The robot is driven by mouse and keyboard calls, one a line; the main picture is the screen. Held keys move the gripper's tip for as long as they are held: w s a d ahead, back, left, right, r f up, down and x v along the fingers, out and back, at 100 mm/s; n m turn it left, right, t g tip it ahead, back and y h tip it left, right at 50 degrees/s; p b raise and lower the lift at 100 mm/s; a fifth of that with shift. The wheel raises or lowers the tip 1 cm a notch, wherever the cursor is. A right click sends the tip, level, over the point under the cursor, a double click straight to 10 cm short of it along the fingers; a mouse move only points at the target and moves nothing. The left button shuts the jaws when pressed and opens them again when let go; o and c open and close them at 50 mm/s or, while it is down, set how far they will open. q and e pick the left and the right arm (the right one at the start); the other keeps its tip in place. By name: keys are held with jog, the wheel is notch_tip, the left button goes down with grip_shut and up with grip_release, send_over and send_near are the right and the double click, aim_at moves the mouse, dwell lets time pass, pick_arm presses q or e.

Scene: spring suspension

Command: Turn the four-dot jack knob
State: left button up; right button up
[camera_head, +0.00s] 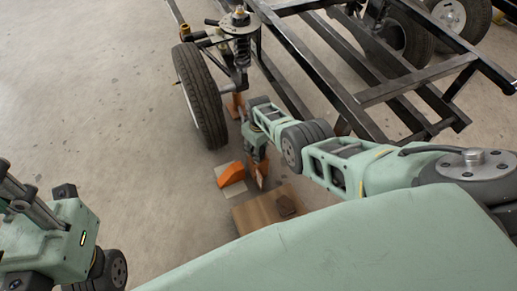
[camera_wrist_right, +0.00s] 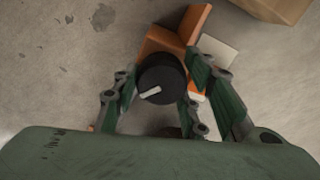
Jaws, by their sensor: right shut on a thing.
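The jack knob (camera_wrist_right: 164,72) is round and black with a pale pointer mark, seen from above in the right wrist view. No dots can be made out on it. It sits beside orange jack parts (camera_wrist_right: 193,24). In the head view my right gripper (camera_head: 257,168) points down beside an orange wedge (camera_head: 231,174), and the knob is hidden there. My left arm shows at the lower left of the head view, but its fingertips do not.
A wheel (camera_head: 200,96) and a spring-damper (camera_head: 241,45) stand behind my right gripper. A black frame (camera_head: 350,100) runs across the right. A brown wooden box (camera_head: 255,212) lies on the floor in front. Open concrete floor (camera_head: 90,90) lies to the left.

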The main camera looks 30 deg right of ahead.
jog(key=m, duration=0.5)
jog(key=shift+w+d+r+m, duration=0.15)
jog(key=shift+w+d+m, duration=0.05)
jog(key=shift+m, duration=0.1)
jog(key=m, duration=0.5)
jog(key=shift+s, duration=0.15)
jog(key=shift+s, duration=0.1)
jog(key=o, duration=1.1)
jog(key=shift+s+a, duration=0.1)
